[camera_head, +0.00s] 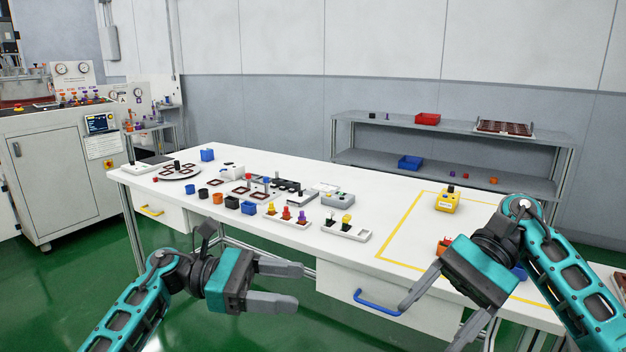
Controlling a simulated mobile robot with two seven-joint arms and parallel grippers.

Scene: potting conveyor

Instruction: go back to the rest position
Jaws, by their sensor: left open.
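My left gripper (285,285) is open and empty. It is in front of the white table's front edge, at the lower middle of the view, with its fingers pointing right. My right gripper (434,315) is at the lower right, with its two fingers spread apart and nothing visible between them. It overlaps the table's front edge and the drawer with the blue handle in the view. Neither gripper is seen touching anything.
The white table (390,219) carries several small pots, trays and a yellow box (447,203) inside yellow tape. An orange item and a blue item are partly hidden behind my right gripper. A grey shelf (462,130) stands behind. Green floor (60,290) is clear at left.

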